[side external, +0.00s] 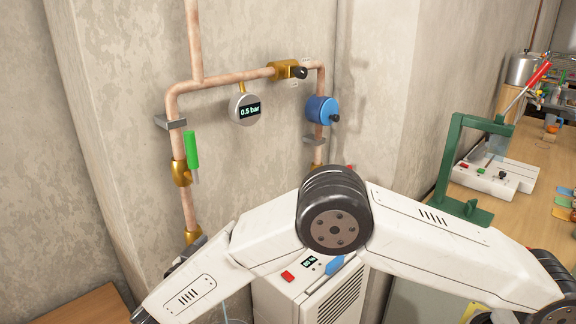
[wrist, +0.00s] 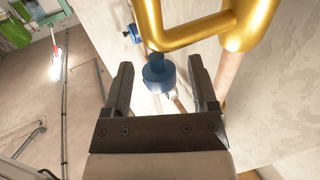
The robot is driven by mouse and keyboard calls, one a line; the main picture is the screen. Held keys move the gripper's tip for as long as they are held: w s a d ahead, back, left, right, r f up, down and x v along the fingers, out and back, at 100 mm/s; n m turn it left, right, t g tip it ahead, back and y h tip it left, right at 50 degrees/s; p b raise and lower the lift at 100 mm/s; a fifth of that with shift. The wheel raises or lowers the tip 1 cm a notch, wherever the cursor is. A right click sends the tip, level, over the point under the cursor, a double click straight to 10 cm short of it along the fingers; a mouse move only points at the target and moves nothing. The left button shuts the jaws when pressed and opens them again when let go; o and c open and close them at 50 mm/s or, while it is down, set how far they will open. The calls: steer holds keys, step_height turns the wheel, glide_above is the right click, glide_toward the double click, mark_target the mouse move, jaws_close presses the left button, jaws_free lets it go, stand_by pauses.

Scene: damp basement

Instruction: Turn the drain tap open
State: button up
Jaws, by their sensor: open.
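In the wrist view, a round blue knob (wrist: 158,72) sits on a short blue stem below a bent brass pipe (wrist: 190,32), which joins a thicker brass body at the upper right. It looks like the drain tap. My gripper (wrist: 162,88) is open, with one dark finger on each side of the knob and visible gaps. I cannot tell whether the knob is at fingertip depth. In the side view, a brass fitting (side external: 193,237) shows low on the left pipe; my arm covers the area below it, and the knob between my fingers cannot be made out there.
Copper pipework carries a green lever (side external: 192,150), a gauge reading 0.5 bar (side external: 246,110), a brass valve (side external: 288,70) and a blue valve (side external: 320,110). A white unit (side external: 315,290) stands below my arm. A workbench (side external: 545,160) with a green frame (side external: 455,165) is at right.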

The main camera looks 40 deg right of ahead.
steer(key=shift+v, duration=2.85)
